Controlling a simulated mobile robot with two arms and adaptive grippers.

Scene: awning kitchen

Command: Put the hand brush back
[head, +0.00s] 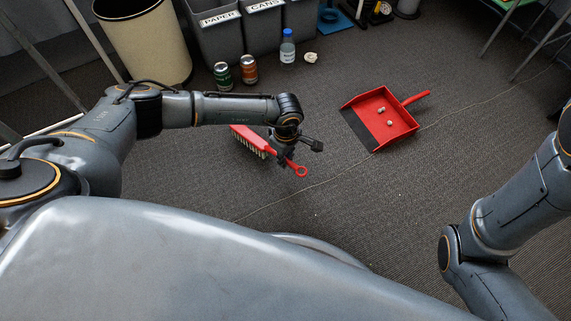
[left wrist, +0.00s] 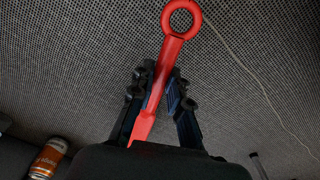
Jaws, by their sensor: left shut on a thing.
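The red hand brush (head: 247,139) with pale bristles is in the middle of the head view, partly hidden behind my left arm. Its handle ends in a ring (head: 301,171). My left gripper (head: 284,159) is shut on the handle. In the left wrist view the red handle (left wrist: 168,60) runs between the two dark fingers (left wrist: 157,92), with the ring at the top. The brush head is hidden there. I cannot tell whether the bristles touch the floor. My right arm shows at the right of the head view, but its gripper is out of view.
A red dustpan (head: 386,120) with small pale bits in it lies on the carpet to the right. Two cans (head: 249,70), a bottle (head: 287,47) and a crumpled paper ball (head: 310,57) stand before grey bins (head: 216,35). A cream bin (head: 147,42) is at the left.

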